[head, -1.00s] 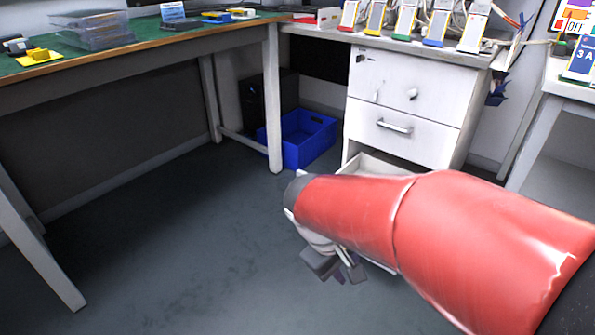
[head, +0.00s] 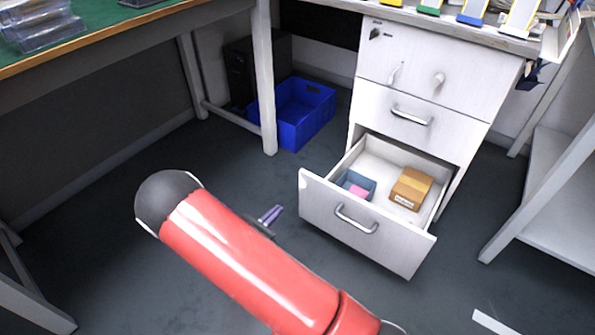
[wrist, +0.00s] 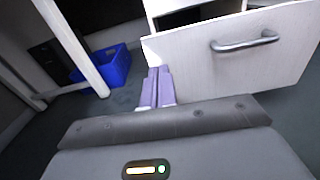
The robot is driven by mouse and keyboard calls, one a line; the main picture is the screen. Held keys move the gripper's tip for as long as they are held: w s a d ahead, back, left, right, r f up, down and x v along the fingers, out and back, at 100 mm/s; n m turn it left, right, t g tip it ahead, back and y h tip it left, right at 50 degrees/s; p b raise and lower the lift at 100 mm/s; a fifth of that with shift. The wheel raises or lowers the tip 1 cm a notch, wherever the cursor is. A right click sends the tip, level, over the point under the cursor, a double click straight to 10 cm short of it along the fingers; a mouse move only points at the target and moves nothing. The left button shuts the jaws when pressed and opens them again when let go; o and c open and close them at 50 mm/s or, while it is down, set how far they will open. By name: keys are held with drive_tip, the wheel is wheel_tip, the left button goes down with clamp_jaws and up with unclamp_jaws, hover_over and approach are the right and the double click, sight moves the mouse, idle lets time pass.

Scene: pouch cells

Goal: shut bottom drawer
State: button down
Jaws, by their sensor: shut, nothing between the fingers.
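The bottom drawer (head: 366,222) of the white cabinet (head: 418,90) is pulled out in the head view. Its front has a curved metal handle (head: 356,218). Inside lie a cardboard box (head: 410,188) and a small blue bin (head: 354,184) with something pink in it. My gripper (head: 272,214) shows as purple-grey fingertips left of the drawer front, mostly behind my red arm. In the wrist view the closed fingers (wrist: 158,86) stand at the left edge of the drawer front (wrist: 240,60); whether they touch it I cannot tell. My gripper is shut and empty.
A blue crate (head: 304,112) stands on the floor left of the cabinet, beside a table leg (head: 263,80). The middle drawer (head: 412,122) is shut. A white shelf frame (head: 545,200) stands at the right.

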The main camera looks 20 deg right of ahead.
approach(308, 178)
drive_tip(key=x, duration=0.7)
drive_tip(key=shift+b, duration=0.35)
